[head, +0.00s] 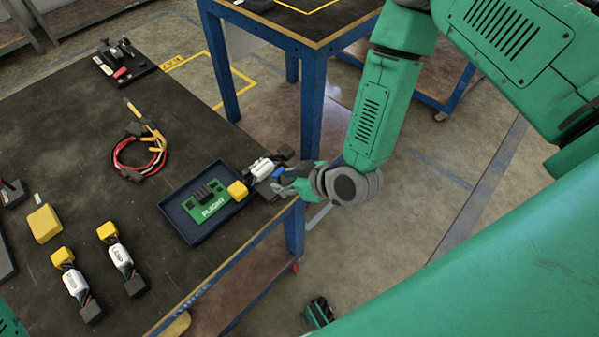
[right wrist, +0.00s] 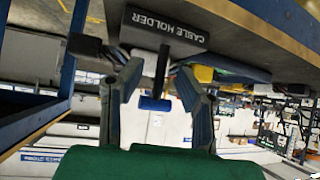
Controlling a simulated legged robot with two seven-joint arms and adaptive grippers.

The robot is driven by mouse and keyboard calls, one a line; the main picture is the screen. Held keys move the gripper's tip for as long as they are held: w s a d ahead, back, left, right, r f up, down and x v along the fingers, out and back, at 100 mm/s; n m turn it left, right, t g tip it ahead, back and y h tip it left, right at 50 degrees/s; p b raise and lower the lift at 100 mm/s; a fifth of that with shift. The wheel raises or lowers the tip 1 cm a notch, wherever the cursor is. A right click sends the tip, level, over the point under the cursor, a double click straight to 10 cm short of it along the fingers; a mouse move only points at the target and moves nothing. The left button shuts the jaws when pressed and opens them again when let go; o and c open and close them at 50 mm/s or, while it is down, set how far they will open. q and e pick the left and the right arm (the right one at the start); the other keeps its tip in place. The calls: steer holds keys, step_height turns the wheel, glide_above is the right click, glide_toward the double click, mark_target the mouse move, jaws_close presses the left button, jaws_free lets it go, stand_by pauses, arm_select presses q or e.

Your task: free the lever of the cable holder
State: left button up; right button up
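The cable holder (right wrist: 165,28) is a dark block with white lettering at the table's edge. Its lever is a dark stem with a blue end (right wrist: 155,103); a bit of blue (head: 278,172) also shows by my gripper in the head view. My right gripper (right wrist: 160,95) is open, one finger on each side of the lever, with gaps visible. In the head view my right gripper (head: 288,182) is at the table's right edge and hides part of the holder. A white piece (head: 262,167) with a yellow connector (head: 237,190) is at the holder.
A dark tray (head: 177,217) with a green board (head: 207,202) lies left of the holder. A red-black cable loop (head: 140,152) and several white pieces with yellow connectors lie on the dark table (head: 75,160). A second blue-framed table (head: 313,95) stands behind.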

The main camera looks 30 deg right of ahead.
steer(key=v, duration=1)
steer(key=shift+s+d+r, duration=0.15)
steer(key=shift+s+d, duration=0.1)
steer(key=s+d+f+m+g+h, duration=0.2)
steer(key=s+d+f+g, duration=0.1)
steer(key=s, duration=0.5)
steer(key=s+d+f+m+g+h, duration=0.3)
steer(key=s+f+g, duration=0.2)
steer(key=s, duration=0.3)
steer(key=shift+d+f+m+h, duration=0.3)
steer(key=shift+d+f, duration=0.1)
steer(key=shift+f, duration=0.15)
